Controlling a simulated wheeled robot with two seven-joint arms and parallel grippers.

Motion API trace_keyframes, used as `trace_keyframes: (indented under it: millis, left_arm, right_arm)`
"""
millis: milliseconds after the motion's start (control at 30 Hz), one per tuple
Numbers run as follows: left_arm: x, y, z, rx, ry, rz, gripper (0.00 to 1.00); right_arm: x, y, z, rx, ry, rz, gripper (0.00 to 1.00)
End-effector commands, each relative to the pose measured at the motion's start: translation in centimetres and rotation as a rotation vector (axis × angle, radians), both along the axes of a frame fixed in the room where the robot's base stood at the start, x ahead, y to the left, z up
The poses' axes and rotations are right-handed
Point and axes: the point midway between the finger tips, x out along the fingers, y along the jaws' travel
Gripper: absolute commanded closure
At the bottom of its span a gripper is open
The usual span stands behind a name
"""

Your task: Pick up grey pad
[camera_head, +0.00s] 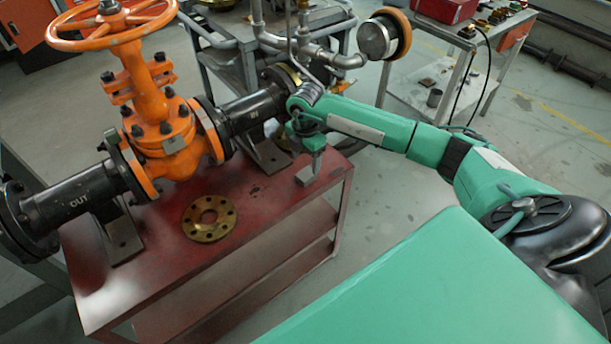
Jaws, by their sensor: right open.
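My right arm (370,128) reaches in from the right, and its gripper (308,160) points down over the right end of the red table (285,212). The gripper is open. A small light grey piece (306,177) shows at its lower end, close to the tabletop. I cannot tell whether this is the grey pad or part of a finger, or whether they touch. A brass flange ring (210,218) with bolt holes lies flat on the table, left of the gripper. My left gripper is not in view.
An orange gate valve (158,130) with a handwheel (112,25) and black flanged pipes stands along the table's back. Pipework with a round gauge (378,40) rises behind my right gripper. A grey cart (225,70) stands behind.

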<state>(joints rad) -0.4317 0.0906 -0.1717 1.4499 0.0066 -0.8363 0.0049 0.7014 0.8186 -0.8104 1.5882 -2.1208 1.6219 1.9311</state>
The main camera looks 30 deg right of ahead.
Motion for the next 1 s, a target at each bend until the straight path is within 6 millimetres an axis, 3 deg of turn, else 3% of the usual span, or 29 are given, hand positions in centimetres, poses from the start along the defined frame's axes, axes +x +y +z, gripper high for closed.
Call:
trace_keyframes:
  millis: [267, 533, 867, 1000]
  left_arm:
    - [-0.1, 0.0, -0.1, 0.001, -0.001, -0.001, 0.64]
    - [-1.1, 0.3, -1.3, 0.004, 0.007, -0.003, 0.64]
    - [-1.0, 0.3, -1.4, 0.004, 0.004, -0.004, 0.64]
    - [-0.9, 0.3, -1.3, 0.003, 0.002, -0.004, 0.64]
  right_arm:
    - [0.0, -0.1, -2.3, 0.001, 0.001, 0.000, 0.34]
    - [0.1, -0.4, -6.2, 0.002, 0.001, 0.000, 0.34]
    - [0.2, -0.4, -6.9, 0.001, -0.001, 0.001, 0.34]
    - [0.2, -0.4, -6.9, 0.001, -0.001, 0.001, 0.61]
